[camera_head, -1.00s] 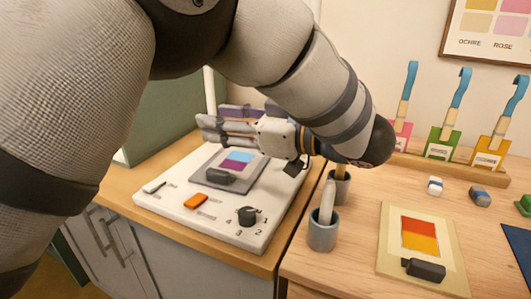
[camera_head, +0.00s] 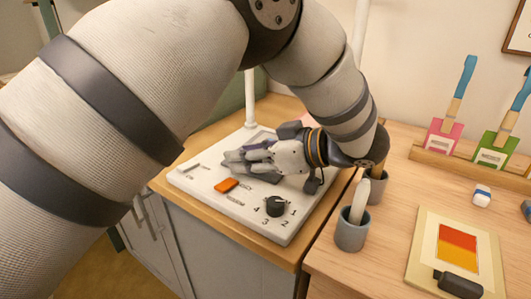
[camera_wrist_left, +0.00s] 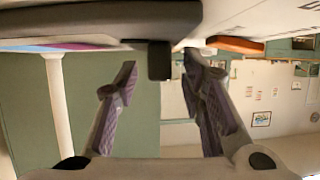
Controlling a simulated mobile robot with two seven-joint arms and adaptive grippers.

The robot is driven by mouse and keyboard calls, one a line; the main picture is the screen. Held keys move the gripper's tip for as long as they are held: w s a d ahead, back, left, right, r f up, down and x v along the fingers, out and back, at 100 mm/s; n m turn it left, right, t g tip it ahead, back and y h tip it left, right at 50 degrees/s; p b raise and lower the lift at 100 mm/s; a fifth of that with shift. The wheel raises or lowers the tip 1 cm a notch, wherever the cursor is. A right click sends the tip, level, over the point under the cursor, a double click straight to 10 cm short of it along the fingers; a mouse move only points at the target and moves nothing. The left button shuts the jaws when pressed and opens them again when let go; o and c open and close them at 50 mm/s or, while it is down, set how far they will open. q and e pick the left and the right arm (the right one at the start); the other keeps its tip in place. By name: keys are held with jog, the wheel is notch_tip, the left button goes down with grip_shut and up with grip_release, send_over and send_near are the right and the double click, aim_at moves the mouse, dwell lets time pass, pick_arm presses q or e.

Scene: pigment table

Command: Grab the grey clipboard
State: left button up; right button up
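The grey clipboard (camera_head: 262,136) lies on a white slanted panel (camera_head: 210,187). My left gripper (camera_head: 236,161) is low over it and hides most of its face. In the left wrist view its dark clip (camera_wrist_left: 160,60) shows close up between the two spread fingers of the left gripper (camera_wrist_left: 152,75). A strip of its blue and purple swatch (camera_wrist_left: 75,46) shows at the upper left there. The fingers are apart; I cannot tell whether they touch the clip. My right gripper is in neither view.
The panel carries an orange switch (camera_head: 226,185) and a black knob (camera_head: 275,206). To the right are grey cups (camera_head: 352,232), a cream clipboard (camera_head: 425,245) with an orange swatch, an eraser-like block (camera_head: 482,195) and a wooden rack (camera_head: 440,168) of colored tags.

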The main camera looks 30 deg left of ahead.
pick_arm(q)
grip_shut()
